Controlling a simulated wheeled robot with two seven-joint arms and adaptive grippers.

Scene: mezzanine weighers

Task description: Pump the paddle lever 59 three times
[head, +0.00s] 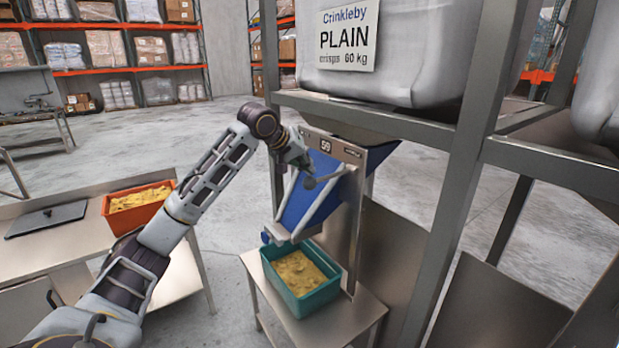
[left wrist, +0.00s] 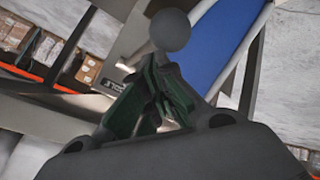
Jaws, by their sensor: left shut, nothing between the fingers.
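The weigher with the 59 plate (head: 326,146) has a blue chute (head: 312,190) between pale rails. Its paddle lever (head: 330,179) is a grey rod from the right side of the frame, ending in a round grey paddle (head: 310,183). My left gripper (head: 302,165) is shut and empty, just above the paddle in the head view. In the left wrist view the round paddle (left wrist: 171,30) is directly beyond the closed dark green fingers (left wrist: 160,62). I cannot tell whether they touch. My right gripper is not in view.
A teal crate of crisps (head: 263,273) stands on a metal stand (head: 355,315) below the chute. Grey frame posts (head: 455,190) and a large white sack (head: 400,80) are to the right. An orange crate (head: 112,222) and a dark flat panel (head: 45,219) are on the left bench.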

